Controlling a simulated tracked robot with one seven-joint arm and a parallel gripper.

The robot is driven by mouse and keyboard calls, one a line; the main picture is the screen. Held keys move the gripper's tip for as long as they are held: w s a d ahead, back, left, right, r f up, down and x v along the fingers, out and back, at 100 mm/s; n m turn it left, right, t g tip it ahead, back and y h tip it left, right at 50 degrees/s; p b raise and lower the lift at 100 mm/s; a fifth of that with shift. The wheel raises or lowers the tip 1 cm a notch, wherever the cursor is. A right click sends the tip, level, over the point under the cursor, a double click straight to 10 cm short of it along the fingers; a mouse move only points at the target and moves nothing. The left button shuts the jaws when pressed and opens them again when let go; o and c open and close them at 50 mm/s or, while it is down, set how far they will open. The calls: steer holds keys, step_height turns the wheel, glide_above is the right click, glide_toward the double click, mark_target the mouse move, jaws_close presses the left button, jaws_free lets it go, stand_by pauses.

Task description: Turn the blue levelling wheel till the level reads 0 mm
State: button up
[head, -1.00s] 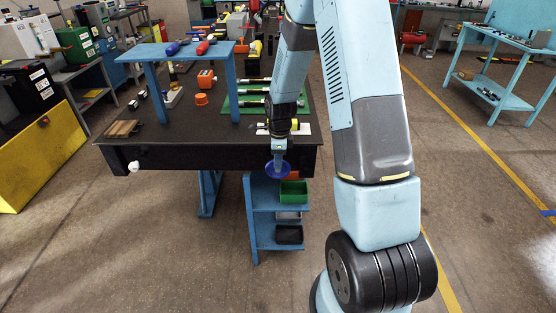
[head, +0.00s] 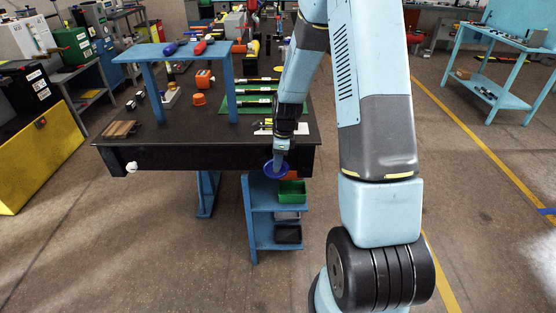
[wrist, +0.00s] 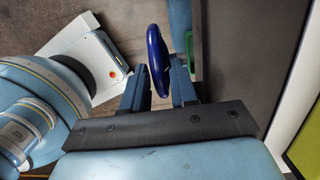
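The blue levelling wheel (head: 268,173) sits at the front edge of the black bench, towards its right end. In the wrist view the wheel (wrist: 156,55) is seen nearly edge-on. My gripper (head: 279,160) reaches down to it from above. In the wrist view my gripper's two fingers (wrist: 162,90) stand apart, with the near rim of the wheel between them. The rim looks closer to the right finger, and a gap shows at the left finger. I cannot make out the level or its reading in either view.
The black bench (head: 200,157) carries a blue raised shelf (head: 140,56), an orange part (head: 198,99), a green hose board (head: 240,107) and a wooden block (head: 119,129). A blue bin rack (head: 257,222) with a green bin (head: 292,191) stands under the wheel. The floor in front is clear.

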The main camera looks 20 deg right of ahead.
step_height(320, 180, up, 14)
steer(key=d, duration=0.1)
steer(key=shift+s+d+f, duration=0.2)
steer(key=shift+s+d, duration=0.05)
steer(key=shift+d, duration=0.15)
stand_by(0.4)
